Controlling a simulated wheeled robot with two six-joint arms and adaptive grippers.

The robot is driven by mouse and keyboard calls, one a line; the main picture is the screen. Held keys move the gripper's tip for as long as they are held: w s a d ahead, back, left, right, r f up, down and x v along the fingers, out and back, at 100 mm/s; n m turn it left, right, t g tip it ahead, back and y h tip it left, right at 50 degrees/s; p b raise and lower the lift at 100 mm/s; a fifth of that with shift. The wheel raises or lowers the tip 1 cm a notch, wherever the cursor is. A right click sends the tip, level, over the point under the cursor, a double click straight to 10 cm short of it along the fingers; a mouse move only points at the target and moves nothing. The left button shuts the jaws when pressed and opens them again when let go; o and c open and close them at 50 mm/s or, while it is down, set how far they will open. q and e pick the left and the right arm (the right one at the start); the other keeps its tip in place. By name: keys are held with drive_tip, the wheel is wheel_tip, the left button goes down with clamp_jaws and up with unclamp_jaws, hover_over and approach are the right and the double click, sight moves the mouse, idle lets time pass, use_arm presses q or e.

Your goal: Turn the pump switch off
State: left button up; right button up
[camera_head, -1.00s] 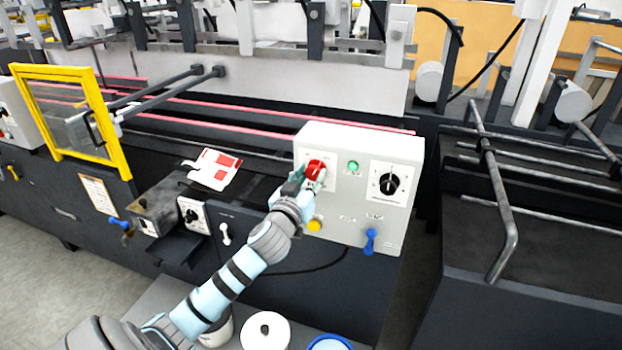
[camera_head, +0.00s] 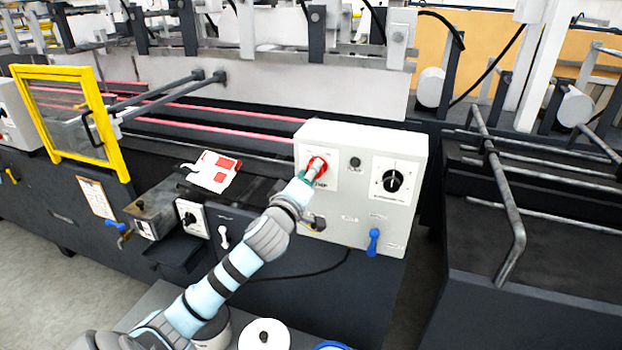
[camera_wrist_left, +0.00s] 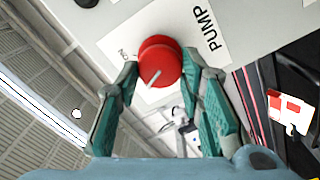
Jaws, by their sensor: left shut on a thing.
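The pump switch is a round red knob (camera_head: 317,166) on a white plate at the upper left of the light grey control box (camera_head: 345,135). In the left wrist view the red knob (camera_wrist_left: 160,60) shows a white pointer line, beside the printed word PUMP (camera_wrist_left: 208,30). My left gripper (camera_head: 309,179) is at the knob; in the wrist view its green fingers (camera_wrist_left: 160,72) close on the knob from both sides. The small lamp (camera_head: 355,162) right of the knob is dark. My right gripper is not in view.
A black rotary dial (camera_head: 393,181) is right of the switch on the same box. A yellow-framed guard (camera_head: 115,130) stands at left. Metal rails (camera_head: 500,190) are at right.

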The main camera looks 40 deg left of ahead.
use_arm(q)
drive_tip(key=shift+n+b, duration=0.35)
drive_tip(key=shift+n, duration=0.85)
drive_tip(key=o, duration=1.1)
drive_tip(key=v, duration=1.2)
drive_tip(key=shift+w, duration=0.1)
